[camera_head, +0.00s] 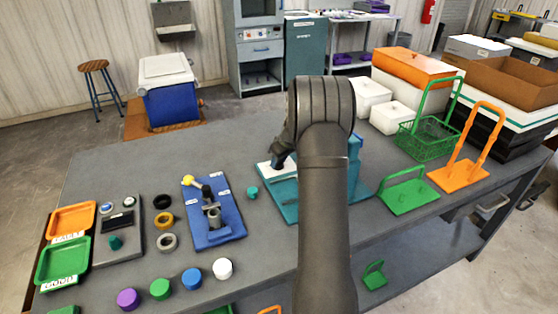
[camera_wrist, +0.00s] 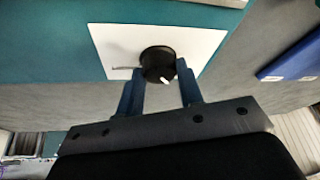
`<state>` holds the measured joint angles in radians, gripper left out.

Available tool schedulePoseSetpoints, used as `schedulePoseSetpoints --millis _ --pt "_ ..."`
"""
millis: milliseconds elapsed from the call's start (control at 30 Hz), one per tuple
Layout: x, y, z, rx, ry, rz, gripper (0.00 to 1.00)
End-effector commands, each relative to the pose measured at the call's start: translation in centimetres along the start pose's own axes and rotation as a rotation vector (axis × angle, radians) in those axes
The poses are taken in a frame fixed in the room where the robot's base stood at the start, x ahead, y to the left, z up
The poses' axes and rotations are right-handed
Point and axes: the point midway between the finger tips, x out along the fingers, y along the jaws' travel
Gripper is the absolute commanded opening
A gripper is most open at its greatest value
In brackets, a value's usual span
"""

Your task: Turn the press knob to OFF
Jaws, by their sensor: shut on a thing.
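The press knob (camera_wrist: 158,62) is a round black knob with a white pointer mark, on a white plate (camera_wrist: 112,42) fixed to a teal panel (camera_wrist: 40,45). My gripper (camera_wrist: 160,80) has its two blue fingers on either side of the knob in the wrist view, shut on it. The pointer mark faces toward the gripper's palm side. In the head view the teal press (camera_head: 285,208) stands mid-table, with part of its white plate (camera_head: 272,170) showing. My arm hides the knob and most of the press there. No OFF label can be read.
A blue fixture (camera_head: 228,222) with a yellow-ended lever stands left of the press, with a small teal piece (camera_head: 252,192) between them. A green stand (camera_head: 405,196) and an orange stand (camera_head: 460,176) are to the right. Coloured caps and rings lie front left.

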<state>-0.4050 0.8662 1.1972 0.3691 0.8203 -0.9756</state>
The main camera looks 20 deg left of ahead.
Motion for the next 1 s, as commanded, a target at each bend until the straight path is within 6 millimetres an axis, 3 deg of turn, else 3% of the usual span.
schedulePoseSetpoints --millis 300,867,900,1000 --pt "0.01 0.13 0.00 -0.121 0.000 -0.049 0.11" --pt "0.00 0.11 0.04 -0.146 -0.002 -0.060 0.11" --pt "0.00 0.11 0.03 -0.146 -0.002 -0.060 0.41" --pt "0.00 0.10 0.03 -0.146 -0.001 -0.060 0.56"
